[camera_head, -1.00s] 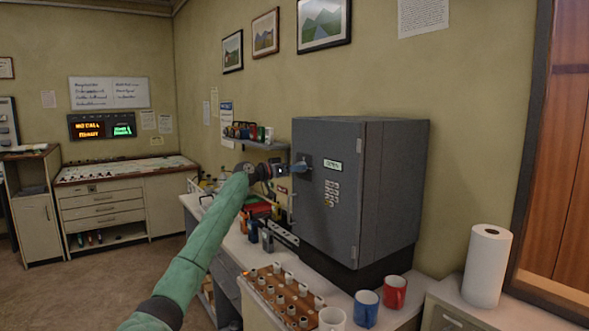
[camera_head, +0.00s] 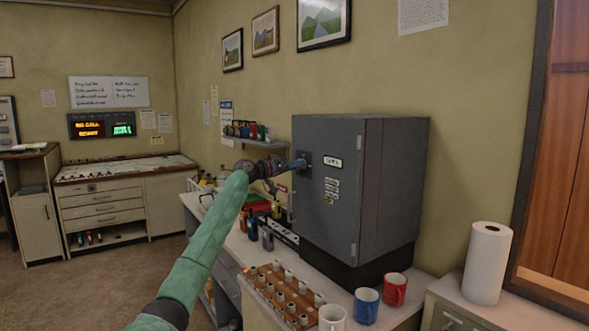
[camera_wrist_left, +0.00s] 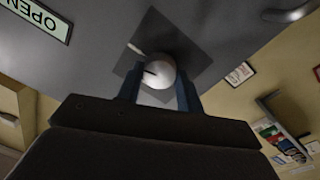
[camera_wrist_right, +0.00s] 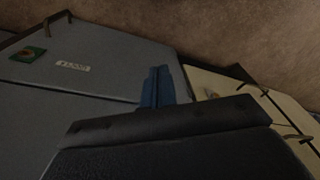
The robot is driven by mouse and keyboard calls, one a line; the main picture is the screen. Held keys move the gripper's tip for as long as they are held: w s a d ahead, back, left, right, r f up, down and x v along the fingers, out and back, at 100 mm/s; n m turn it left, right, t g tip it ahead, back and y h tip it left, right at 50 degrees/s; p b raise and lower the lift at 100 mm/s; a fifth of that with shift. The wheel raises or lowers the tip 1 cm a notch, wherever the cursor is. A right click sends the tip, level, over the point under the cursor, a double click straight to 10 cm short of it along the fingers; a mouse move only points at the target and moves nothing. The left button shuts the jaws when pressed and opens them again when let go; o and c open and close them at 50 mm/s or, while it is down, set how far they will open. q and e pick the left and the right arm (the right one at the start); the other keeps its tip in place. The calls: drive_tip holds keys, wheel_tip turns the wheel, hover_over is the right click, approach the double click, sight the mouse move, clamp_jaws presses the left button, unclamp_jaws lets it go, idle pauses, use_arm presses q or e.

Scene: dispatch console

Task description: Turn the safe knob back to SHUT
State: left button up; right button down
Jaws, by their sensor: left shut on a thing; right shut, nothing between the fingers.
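The grey safe (camera_head: 385,190) stands on the counter at centre right, its door shut flush as far as I can see. The round pale knob (camera_wrist_left: 158,70) sits on a dark square plate (camera_wrist_left: 190,45) in the left wrist view. A green-edged sign (camera_wrist_left: 38,20) beside it reads OPEN. My left gripper (camera_head: 301,163) reaches the safe's front, its blue fingers shut on the knob from both sides. The fingers mostly hide the knob in the head view. My right gripper (camera_wrist_right: 157,85) is shut and empty, away from the safe and outside the head view.
A red mug (camera_head: 394,290), a blue mug (camera_head: 366,307) and a white mug (camera_head: 332,318) stand before the safe. A wooden rack (camera_head: 262,284) of pegs is left of them. A wall shelf (camera_head: 262,144) is behind my left gripper. A paper roll (camera_head: 487,263) stands right.

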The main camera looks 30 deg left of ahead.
use_arm(q)
drive_tip(key=shift+n+t+y+p, duration=0.25)
drive_tip(key=shift+n+p, duration=0.5)
drive_tip(key=shift+n, duration=3.35)
drive_tip(key=shift+n+t+y+p, duration=0.25)
drive_tip(key=shift+n+p, duration=0.5)
drive_tip(key=shift+n, duration=3.35)
use_arm(e)
wheel_tip(320, 180, down, 8)
drive_tip(key=s+d, duration=0.1)
drive_tip(key=shift+s+d, duration=0.35)
drive_tip(key=shift+s, duration=0.05)
use_arm(q)
drive_tip(key=o, duration=1)
drive_tip(key=shift+f, duration=0.1)
use_arm(e)
drive_tip(key=shift+w, duration=0.1)
